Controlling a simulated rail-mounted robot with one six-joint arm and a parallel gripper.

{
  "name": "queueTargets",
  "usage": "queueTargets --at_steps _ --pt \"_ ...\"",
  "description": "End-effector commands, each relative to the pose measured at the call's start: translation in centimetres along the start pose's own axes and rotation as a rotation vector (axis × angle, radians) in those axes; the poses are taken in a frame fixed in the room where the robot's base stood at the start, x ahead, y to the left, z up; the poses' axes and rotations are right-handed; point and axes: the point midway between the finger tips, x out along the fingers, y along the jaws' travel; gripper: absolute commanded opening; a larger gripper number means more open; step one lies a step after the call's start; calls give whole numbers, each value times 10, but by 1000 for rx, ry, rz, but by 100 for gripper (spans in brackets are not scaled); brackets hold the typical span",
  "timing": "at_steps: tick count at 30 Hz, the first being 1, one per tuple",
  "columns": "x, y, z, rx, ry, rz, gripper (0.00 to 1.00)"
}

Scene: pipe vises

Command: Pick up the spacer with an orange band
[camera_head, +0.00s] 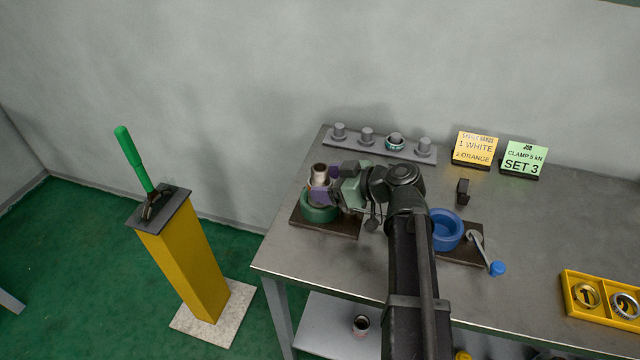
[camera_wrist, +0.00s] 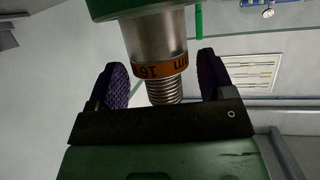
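The spacer with an orange band (camera_wrist: 160,70) is a metal cylinder with a threaded end. It stands in the green round vise (camera_head: 320,213) at the left end of the bench, and its top (camera_head: 319,169) shows in the head view. The green vise ring also shows at the top of the wrist view (camera_wrist: 135,8). My gripper (camera_wrist: 162,85) has purple ribbed finger pads, one on each side of the spacer. Gaps show between both pads and the metal, so it is open around the spacer. My gripper also shows in the head view (camera_head: 328,182), partly hiding the vise.
A blue round vise (camera_head: 447,228) with a blue-knobbed crank stands right of my arm. A rack of several pegs (camera_head: 380,149) lies behind. Yellow (camera_head: 474,148) and green (camera_head: 523,158) signs stand at the back. A yellow tray (camera_head: 600,317) holds rings. A green lever (camera_head: 136,165) stands on a yellow pedestal.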

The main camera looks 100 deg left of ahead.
Motion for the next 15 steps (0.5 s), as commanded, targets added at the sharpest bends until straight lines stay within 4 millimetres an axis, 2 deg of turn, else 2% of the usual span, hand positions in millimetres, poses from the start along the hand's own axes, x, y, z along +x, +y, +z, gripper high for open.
queueTargets --at_steps 1,2,9,10,15 --pt "0 0 0 0 0 0 67" --pt "0 0 0 0 0 0 63" --pt "0 0 0 0 0 0 26" --pt "0 0 0 0 0 0 23" --pt "0 0 0 0 0 0 23"
